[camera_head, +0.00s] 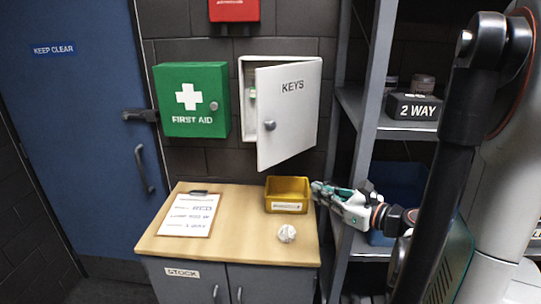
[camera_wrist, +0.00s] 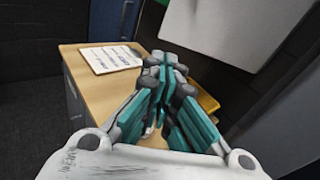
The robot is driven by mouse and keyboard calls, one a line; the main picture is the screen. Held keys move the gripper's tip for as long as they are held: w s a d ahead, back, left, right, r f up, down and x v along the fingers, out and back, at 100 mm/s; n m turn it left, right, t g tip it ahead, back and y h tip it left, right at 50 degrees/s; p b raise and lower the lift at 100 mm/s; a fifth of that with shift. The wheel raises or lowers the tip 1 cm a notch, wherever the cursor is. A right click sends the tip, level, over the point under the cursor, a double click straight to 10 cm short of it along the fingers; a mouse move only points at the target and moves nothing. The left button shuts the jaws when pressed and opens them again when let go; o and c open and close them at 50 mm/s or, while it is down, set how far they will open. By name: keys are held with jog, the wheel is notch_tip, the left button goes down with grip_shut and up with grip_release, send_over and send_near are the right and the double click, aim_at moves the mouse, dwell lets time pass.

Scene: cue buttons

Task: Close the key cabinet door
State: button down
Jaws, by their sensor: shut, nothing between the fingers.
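The key cabinet (camera_head: 248,92) is a white wall box above the wooden counter. Its door (camera_head: 289,115), lettered KEYS and with a round grey knob (camera_head: 270,125), stands ajar, with a gap at its left side showing part of the inside. My gripper (camera_head: 316,192) is below and to the right of the door, beside the yellow bin, apart from the door. In the wrist view my gripper (camera_wrist: 166,62) has its fingers together and empty. A pale panel, likely the door (camera_wrist: 205,35), shows at the top of that view.
A yellow bin (camera_head: 287,208), a clipboard (camera_head: 189,214) and a crumpled white ball (camera_head: 287,233) lie on the counter (camera_head: 240,250). A green first aid box (camera_head: 193,120) hangs left of the cabinet. A grey shelf post (camera_head: 372,90) stands at right.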

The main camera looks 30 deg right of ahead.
notch_tip(320, 180, up, 2)
jog(key=s+d+m+t, duration=0.1)
jog(key=s, duration=0.2)
jog(key=b, duration=0.2)
send_near(261, 154)
jog(key=x, duration=0.7)
jog(key=shift+d, duration=0.1)
jog(key=shift+w+a+m+h, duration=0.25)
jog(key=shift+w+m+h, duration=0.05)
jog(key=shift+w+m, duration=0.15)
jog(key=w+d+m+h+b, duration=0.1)
jog(key=w+d+m+h, duration=0.1)
jog(key=w, duration=2.1)
jog(key=shift+d+t+h, duration=0.3)
jog(key=shift+d+h, duration=0.05)
jog(key=shift+h, duration=0.55)
jog(key=shift+r, duration=0.1)
